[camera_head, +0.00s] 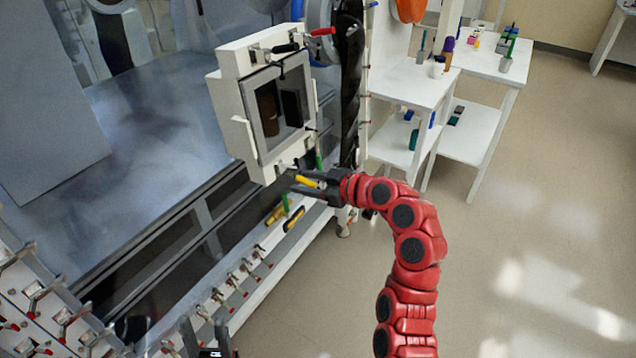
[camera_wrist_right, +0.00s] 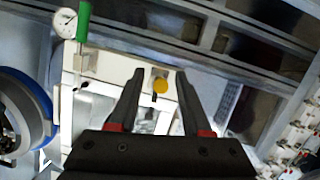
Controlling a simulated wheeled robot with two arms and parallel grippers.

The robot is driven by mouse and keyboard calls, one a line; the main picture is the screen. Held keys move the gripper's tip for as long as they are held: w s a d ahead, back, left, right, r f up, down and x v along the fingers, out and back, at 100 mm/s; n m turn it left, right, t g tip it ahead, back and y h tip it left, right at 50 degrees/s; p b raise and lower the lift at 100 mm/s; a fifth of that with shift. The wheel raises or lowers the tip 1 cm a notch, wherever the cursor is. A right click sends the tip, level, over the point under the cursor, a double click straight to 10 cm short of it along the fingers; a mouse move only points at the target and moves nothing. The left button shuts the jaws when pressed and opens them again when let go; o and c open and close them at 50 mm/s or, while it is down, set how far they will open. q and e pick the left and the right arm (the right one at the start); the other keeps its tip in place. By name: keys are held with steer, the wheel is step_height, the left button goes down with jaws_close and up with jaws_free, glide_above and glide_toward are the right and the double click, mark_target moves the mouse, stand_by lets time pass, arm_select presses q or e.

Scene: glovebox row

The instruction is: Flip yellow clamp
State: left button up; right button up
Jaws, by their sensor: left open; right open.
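The yellow clamp (camera_head: 307,181) shows as a short yellow handle below the white box with the window. In the right wrist view the yellow clamp (camera_wrist_right: 160,86) appears end-on as a round yellow tip. My right gripper (camera_head: 306,184) is open at the clamp, and the handle shows between its fingers. In the wrist view the fingers of my right gripper (camera_wrist_right: 160,75) stand on either side of the yellow tip, with gaps visible. Whether the clamp is up or down is unclear. My left gripper (camera_head: 206,334) is open at the bottom edge, partly cut off, away from the clamp.
The white windowed box (camera_head: 238,105) stands just above my right gripper. Other yellow handles (camera_head: 293,219) and a green handle (camera_head: 285,203) sit close below. A row of red-tipped clamps (camera_head: 240,275) lines the frame. A gauge (camera_wrist_right: 65,22) shows in the wrist view. White shelves (camera_head: 405,80) stand right.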

steer(key=v, duration=1.7)
steer(key=shift+d, duration=0.1)
